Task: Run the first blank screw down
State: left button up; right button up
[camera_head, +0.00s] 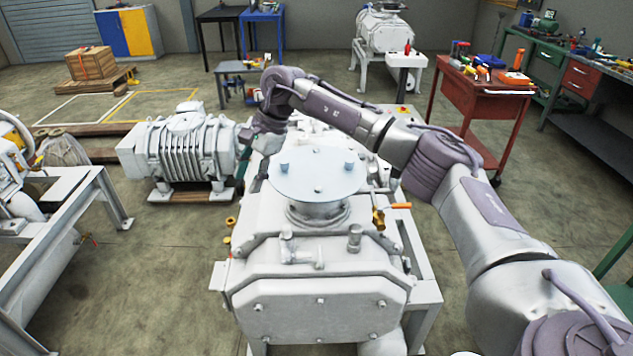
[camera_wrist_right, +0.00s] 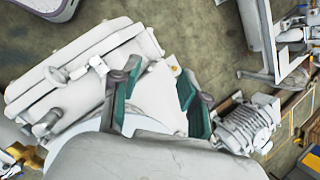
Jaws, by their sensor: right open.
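The vacuum pump (camera_head: 315,255) stands in the middle of the head view, with a round pale blank plate (camera_head: 318,178) on its top port. Two blue screw heads (camera_head: 284,167) (camera_head: 349,167) stand up from the plate, left and right. Smaller marks on the plate are too small to identify. My right arm reaches across behind the plate, and my right gripper (camera_head: 254,160) points down at its far left, partly hidden. My left gripper is out of view.
A ribbed grey pump (camera_head: 190,150) sits close by on the left. A red tool cart (camera_head: 485,105) and a green workbench (camera_head: 535,60) stand at the back right.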

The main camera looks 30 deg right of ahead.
aim_at(318, 188)
jog(key=s+d+r+g+h, duration=0.15)
jog(key=d+r, duration=0.25)
jog(key=d, duration=0.4)
jog(key=s+d+r+h, duration=0.2)
jog(key=d+r+h, duration=0.15)
jog(key=d, duration=0.45)
jog(key=f+p, duration=0.1)
jog(key=f, duration=0.8)
jog(key=f+p, duration=0.1)
jog(key=f, duration=0.3)
jog(key=shift+w+a+f+p, duration=0.1)
jog(key=shift+a+f+p, duration=0.05)
jog(key=shift+a+p, duration=0.15)
grip_shut()
